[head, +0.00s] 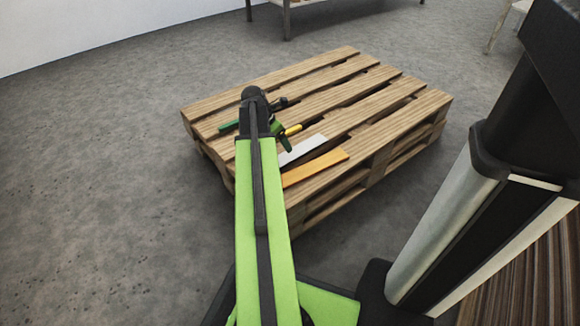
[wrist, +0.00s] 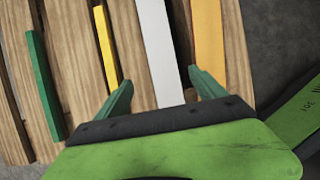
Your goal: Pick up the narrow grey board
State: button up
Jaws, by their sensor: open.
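The narrow grey board (head: 302,150) is pale, almost white, and lies flat on a wooden pallet (head: 345,92). In the wrist view the board (wrist: 157,48) runs from the top edge down between the fingers of my gripper (wrist: 160,84). The gripper is open, with one green finger on each side of the board. The board's near end is partly hidden by the gripper's dark body. In the head view my gripper (head: 284,138) is over the pallet by the board's far end, partly hidden by my arm. I cannot tell its exact height above the board.
An orange board (head: 315,167) lies to the right of the grey one, near the pallet's edge. A thin yellow strip (wrist: 105,45) and a green strip (wrist: 44,85) lie to the left. The pallet has gaps between slats.

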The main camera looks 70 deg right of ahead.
aim_at(290, 155)
jog(key=b+x, duration=0.2)
jog(key=x, duration=0.2)
jog(key=shift+a+f, duration=0.1)
jog(key=b+x, duration=0.5)
jog(key=shift+s+f, duration=0.15)
jog(key=shift+s, duration=0.15)
jog(key=shift+r, duration=0.25)
jog(key=c, duration=1.7)
jog(key=shift+c, duration=0.2)
jog(key=shift+r, duration=0.1)
